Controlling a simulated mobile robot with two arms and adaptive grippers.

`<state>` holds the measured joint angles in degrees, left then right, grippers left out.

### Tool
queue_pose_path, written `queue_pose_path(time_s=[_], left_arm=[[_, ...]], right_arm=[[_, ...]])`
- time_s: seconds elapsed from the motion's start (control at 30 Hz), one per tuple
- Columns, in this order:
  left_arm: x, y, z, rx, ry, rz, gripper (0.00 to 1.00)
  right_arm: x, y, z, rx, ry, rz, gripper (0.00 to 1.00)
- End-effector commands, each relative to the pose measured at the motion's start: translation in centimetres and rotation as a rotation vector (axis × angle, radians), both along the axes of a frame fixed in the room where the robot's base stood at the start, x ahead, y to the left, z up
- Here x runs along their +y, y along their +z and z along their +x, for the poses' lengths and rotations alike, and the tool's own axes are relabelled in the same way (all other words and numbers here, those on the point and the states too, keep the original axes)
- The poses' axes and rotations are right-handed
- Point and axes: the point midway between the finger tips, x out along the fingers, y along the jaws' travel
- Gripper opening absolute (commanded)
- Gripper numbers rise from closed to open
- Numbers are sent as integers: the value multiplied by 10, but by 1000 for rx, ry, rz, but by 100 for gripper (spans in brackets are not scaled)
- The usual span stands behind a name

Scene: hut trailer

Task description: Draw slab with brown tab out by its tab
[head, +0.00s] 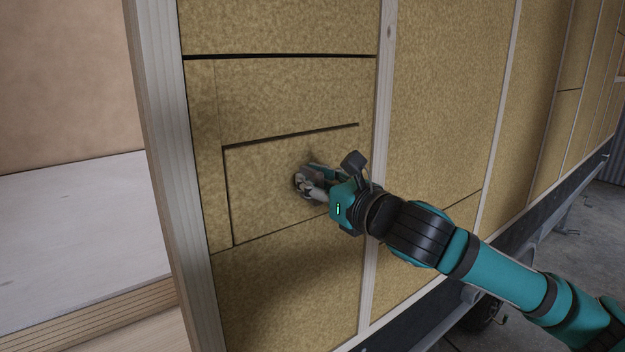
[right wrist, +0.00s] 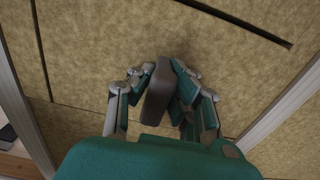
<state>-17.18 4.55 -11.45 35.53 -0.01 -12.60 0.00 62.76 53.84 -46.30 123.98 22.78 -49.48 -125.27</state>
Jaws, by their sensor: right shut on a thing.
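The slab (head: 262,185) is a yellow-brown fibrous panel set in the wall bay, with dark gaps along its top and left edges. It also fills the middle of the right wrist view (right wrist: 110,45). Its brown tab (right wrist: 158,92) stands out between my right gripper's fingers in the right wrist view. My right gripper (head: 312,180) is shut on the tab, close against the slab's face. In the head view the fingers mostly hide the tab. My left gripper is in neither view.
Pale wooden studs (head: 376,150) frame the bay on both sides. More insulation panels (head: 440,110) fill the wall to the right. A wide upright post (head: 165,130) edges an opening with a pale floor (head: 70,235) at left.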

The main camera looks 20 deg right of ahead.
Motion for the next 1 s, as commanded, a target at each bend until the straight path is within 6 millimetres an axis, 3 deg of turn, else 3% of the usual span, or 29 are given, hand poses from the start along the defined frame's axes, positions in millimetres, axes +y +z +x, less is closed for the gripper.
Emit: queue_pose_path(time_s=[1.0], left_arm=[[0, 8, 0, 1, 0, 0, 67]], right_arm=[[-3, 3, -7, -2, 0, 0, 0]])
